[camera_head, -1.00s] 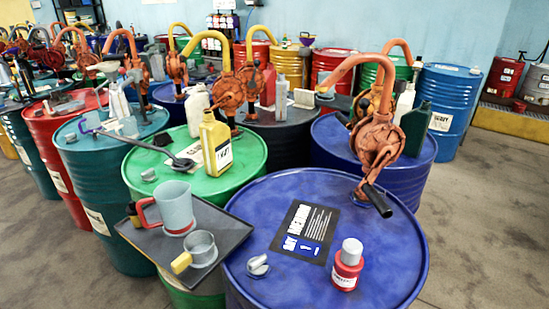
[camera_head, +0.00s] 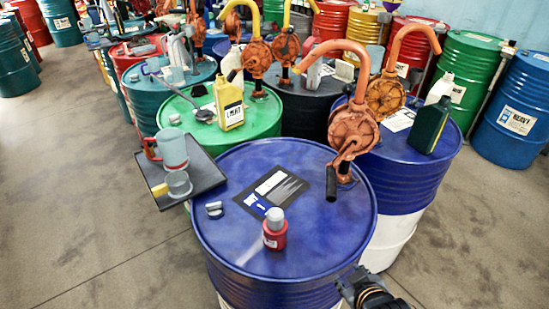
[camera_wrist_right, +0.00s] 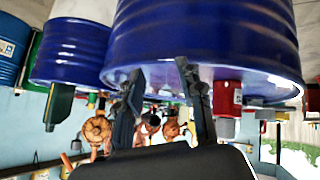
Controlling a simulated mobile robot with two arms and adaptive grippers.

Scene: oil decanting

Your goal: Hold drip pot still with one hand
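A small translucent grey pot (camera_head: 179,184) with a yellow handle stands on a dark tray (camera_head: 208,177) at the left edge of the front blue drum (camera_head: 310,235). A larger grey jug (camera_head: 173,150) with a red handle stands beside it. I cannot tell for sure which of the two is the drip pot. My right gripper (camera_head: 352,284) is at the bottom edge of the head view, by the front drum's lower right side and far from the tray. In the upside-down right wrist view its two fingers are spread and empty (camera_wrist_right: 159,72). My left gripper is not in view.
A red bottle (camera_head: 275,235), a label sheet (camera_head: 270,190) and a small grey cap (camera_head: 214,209) are on the front drum. An orange hand pump (camera_head: 352,130) rises behind it. A green drum (camera_head: 262,118) holds a yellow bottle (camera_head: 230,105). Floor at left is clear.

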